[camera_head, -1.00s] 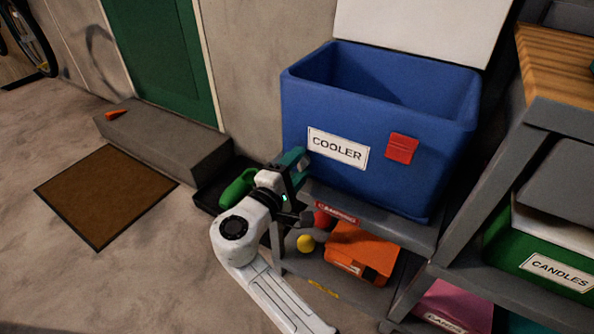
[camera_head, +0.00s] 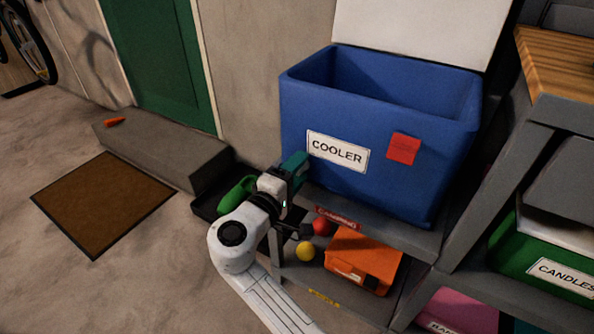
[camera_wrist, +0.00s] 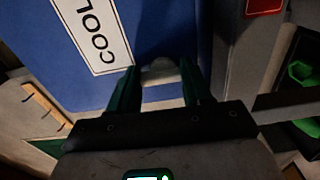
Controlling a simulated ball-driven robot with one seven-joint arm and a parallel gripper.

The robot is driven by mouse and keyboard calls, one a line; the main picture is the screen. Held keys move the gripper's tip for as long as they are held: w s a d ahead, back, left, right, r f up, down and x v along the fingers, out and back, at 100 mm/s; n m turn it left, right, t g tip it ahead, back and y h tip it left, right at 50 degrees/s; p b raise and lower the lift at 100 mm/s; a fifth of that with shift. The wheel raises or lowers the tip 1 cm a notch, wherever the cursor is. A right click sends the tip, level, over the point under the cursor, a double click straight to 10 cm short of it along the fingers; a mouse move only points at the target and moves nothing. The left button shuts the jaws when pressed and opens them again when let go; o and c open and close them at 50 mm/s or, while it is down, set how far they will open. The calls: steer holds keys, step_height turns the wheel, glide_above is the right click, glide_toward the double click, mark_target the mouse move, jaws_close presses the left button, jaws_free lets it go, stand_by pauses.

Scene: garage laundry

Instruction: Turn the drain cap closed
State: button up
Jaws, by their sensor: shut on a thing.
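The blue cooler (camera_head: 378,120) stands on the grey shelf unit, with its white lid (camera_head: 420,30) up. Its "COOLER" label faces me. My gripper (camera_head: 297,161) is at the cooler's lower left side. In the wrist view, my gripper (camera_wrist: 161,80) has its green fingers on either side of a small pale drain cap (camera_wrist: 160,71) at the cooler wall. The fingers are shut on the cap. The cap is dim and partly covered, so how far it is turned cannot be told. In the head view the cap is hidden behind the gripper.
The grey shelf (camera_head: 405,226) carries the cooler. An orange case (camera_head: 362,258), a yellow ball (camera_head: 306,252) and a red ball (camera_head: 322,226) sit below. A green object (camera_head: 238,194) lies in a dark tray left of my arm.

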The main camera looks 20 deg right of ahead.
steer(key=o, duration=1.1)
steer(key=shift+c, duration=0.2)
steer(key=shift+s+a, duration=0.1)
steer(key=p+v, duration=0.3)
steer(key=v, duration=0.7)
steer(key=shift+s+a, duration=0.15)
steer(key=shift+a, duration=0.1)
steer(key=shift+f, duration=0.1)
